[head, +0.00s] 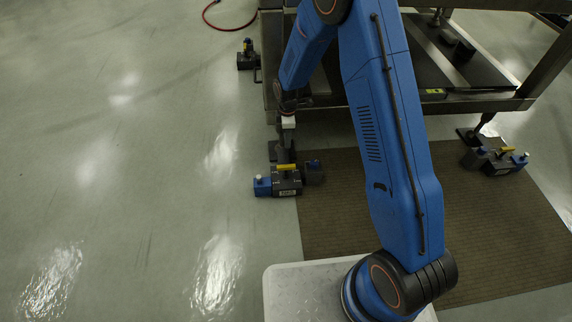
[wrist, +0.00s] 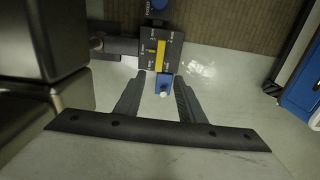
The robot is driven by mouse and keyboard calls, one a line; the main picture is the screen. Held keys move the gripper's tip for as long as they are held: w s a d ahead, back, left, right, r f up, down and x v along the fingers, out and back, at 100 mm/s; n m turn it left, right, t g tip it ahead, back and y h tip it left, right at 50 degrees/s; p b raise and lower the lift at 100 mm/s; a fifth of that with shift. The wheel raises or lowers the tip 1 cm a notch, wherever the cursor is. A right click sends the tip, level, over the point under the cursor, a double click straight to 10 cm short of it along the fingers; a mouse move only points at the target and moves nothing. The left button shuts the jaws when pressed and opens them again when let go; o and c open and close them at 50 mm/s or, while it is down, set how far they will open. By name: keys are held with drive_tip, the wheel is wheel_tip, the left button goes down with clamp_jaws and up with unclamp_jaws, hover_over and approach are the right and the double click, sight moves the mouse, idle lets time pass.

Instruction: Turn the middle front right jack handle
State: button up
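A dark jack (head: 287,188) stands on the floor at the corner of the metal frame, with a yellow bar (head: 286,167) on top and blue parts at its sides. In the wrist view the jack body (wrist: 173,50) carries scale marks and the yellow bar (wrist: 160,53). A blue block with a white knob (wrist: 163,80) sticks out of its near side. My gripper (wrist: 160,75) is open, its two grey fingers appearing on either side of that blue block. I see no contact, and cannot tell the height gap. In the head view my gripper is hard to make out.
Another jack (head: 494,160) stands at the right leg of the metal frame (head: 470,106), and one (head: 247,56) at the back left. A brown mat (head: 440,225) lies beside the near jack. The grey floor (head: 120,180) at left is clear. A red hose (head: 225,27) lies behind.

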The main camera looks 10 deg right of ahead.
sight(286, 166)
wheel_tip(286, 166, down, 18)
drive_tip(key=shift+a+f, duration=0.1)
drive_tip(key=shift+a, duration=0.05)
idle(0.7)
drive_tip(key=shift+c, duration=0.6)
clamp_jaws()
